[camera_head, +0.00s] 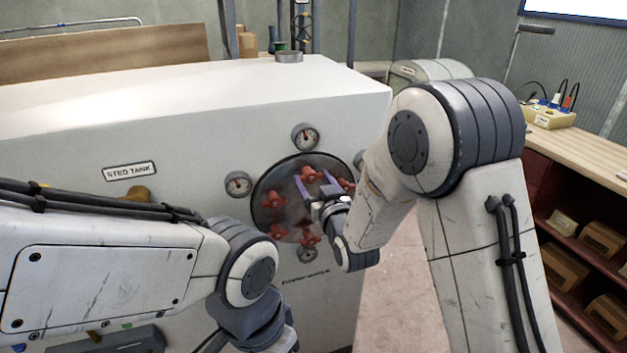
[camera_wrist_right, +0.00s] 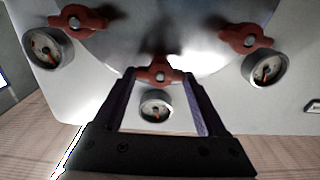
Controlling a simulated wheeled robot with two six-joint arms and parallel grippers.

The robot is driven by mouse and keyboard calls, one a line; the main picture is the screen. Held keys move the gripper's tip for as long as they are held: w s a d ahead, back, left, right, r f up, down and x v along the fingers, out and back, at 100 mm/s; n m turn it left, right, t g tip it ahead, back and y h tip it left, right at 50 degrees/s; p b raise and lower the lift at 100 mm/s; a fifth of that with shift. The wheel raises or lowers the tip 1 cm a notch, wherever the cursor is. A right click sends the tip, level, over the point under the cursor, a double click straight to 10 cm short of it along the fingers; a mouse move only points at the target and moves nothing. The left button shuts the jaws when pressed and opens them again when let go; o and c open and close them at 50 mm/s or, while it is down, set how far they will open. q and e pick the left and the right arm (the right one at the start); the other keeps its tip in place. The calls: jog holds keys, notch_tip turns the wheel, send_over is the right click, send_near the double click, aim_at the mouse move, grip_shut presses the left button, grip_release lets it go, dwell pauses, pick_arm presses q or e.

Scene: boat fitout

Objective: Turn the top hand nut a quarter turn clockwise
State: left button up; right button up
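The top hand nut (camera_head: 308,174) is red and winged, on a round dark plate (camera_head: 263,178) on the front of the white tank. In the right wrist view the top hand nut (camera_wrist_right: 158,74) is between the tips of my right gripper's two purple fingers. My left arm's elbow shows low in the head view, but the left gripper is out of sight.
More red hand nuts, such as the left one (camera_head: 272,200), sit around the plate. Gauges surround it, including one above (camera_head: 305,137) and one at left (camera_head: 238,184). A workbench with shelves (camera_head: 590,170) stands at right. Open floor (camera_head: 395,300) lies between.

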jog(key=c, duration=0.6)
jog(key=shift+f+m+b, duration=0.15)
jog(key=shift+m+b, duration=0.55)
jog(key=shift+b, duration=0.25)
jog(key=m+b, duration=0.4)
jog(key=b, duration=0.1)
jog(key=m+b, duration=0.4)
jog(key=m, duration=0.1)
jog(key=shift+d+f+m+b, duration=0.15)
jog(key=shift+f+m+b, duration=0.05)
jog(key=shift+m+b, duration=0.15)
jog(key=m+b, duration=0.3)
jog(key=m, duration=0.1)
jog(key=shift+m+b, duration=1.15)
jog(key=shift+m, duration=0.2)
jog(key=o, duration=1.3)
jog(key=shift+d+r, duration=0.1)
